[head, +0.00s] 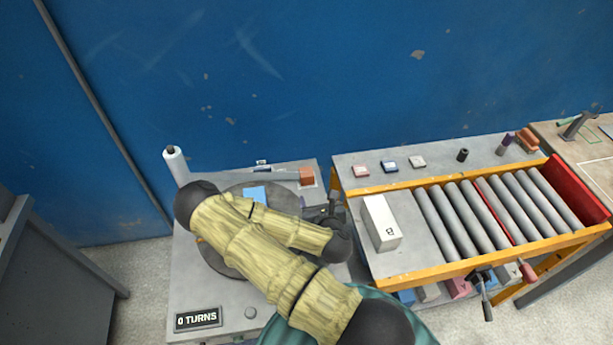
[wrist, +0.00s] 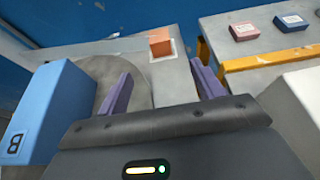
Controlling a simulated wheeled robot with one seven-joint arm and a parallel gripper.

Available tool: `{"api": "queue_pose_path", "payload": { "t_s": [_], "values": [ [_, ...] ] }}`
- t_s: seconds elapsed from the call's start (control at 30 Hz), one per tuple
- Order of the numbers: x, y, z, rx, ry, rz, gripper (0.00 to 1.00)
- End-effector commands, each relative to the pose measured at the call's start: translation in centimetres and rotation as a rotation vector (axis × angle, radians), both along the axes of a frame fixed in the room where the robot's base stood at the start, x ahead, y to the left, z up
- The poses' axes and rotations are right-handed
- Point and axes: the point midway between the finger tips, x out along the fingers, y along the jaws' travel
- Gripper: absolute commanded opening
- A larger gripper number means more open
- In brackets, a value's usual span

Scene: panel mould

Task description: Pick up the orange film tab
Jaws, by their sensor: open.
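The orange film tab (head: 307,176) appears as a small orange block at the back right of the grey turntable bench. In the wrist view the orange tab (wrist: 160,43) stands on a pale-edged square, ahead of my gripper (wrist: 160,86). My gripper's two purple fingers are spread apart with nothing between them. The tab lies beyond the fingertips, roughly in line with the gap, and is not touched. In the head view my arm covers much of the bench, and the fingers are hard to make out.
A blue box (wrist: 55,110) stands close to my left finger, on the dark turntable (wrist: 135,72). A pale film roll (head: 175,165) stands at the bench's back left. To the right, a roller conveyor (head: 470,212) has a white box (head: 380,222) at its near end. A blue wall (head: 300,80) closes the back.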

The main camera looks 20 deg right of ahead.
Motion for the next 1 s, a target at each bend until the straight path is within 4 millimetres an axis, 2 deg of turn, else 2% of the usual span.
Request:
{"api": "queue_pose_path", "payload": {
  "t_s": [0.13, 0.27, 1.0],
  "values": [
    [0.7, -0.1, -0.5, 0.003, -0.004, -0.002, 0.67],
    [2.4, -0.5, -1.4, 0.004, -0.006, -0.002, 0.67],
    [4.2, -0.6, -2.1, 0.003, -0.003, 0.003, 0.67]
  ]
}}
